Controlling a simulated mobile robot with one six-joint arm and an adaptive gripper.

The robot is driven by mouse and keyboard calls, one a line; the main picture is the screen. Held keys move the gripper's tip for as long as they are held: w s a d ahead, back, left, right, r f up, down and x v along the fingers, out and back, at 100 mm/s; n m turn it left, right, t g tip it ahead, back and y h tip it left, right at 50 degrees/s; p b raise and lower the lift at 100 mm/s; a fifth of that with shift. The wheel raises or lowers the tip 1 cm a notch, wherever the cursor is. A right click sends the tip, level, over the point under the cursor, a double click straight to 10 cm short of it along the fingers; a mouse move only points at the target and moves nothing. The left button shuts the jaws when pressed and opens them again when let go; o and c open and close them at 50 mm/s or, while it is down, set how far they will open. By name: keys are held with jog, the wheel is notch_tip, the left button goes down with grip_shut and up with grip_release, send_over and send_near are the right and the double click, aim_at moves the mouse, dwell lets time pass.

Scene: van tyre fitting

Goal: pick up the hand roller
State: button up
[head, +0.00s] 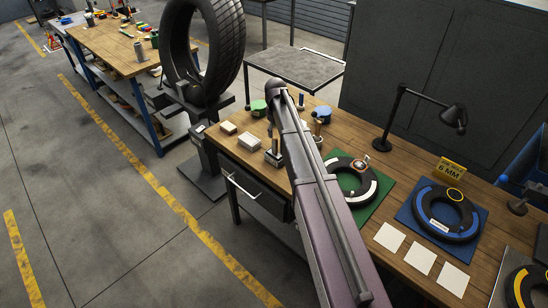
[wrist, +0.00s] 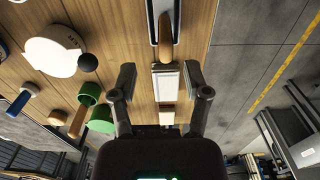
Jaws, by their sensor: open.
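My gripper (wrist: 161,82) is open and empty in the wrist view, its two dark fingers spread wide above the bench. In the head view my arm hides part of this area.
The wooden bench (head: 410,158) has its front edge close to the gripper. Pale blocks (head: 250,142) lie along it. Black tyre rings sit on a green mat (head: 378,193) and a blue mat (head: 476,234). A lamp (head: 453,117) and a large tyre (head: 232,45) stand nearby.

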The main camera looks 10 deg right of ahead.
aim_at(275, 138)
jog(key=shift+f, duration=0.3)
jog(key=f+b, duration=0.3)
jog(key=shift+s+a, duration=0.2)
jog(key=shift+s, duration=0.15)
jog(key=shift+f+b, duration=1)
jog(key=shift+b, duration=0.15)
grip_shut()
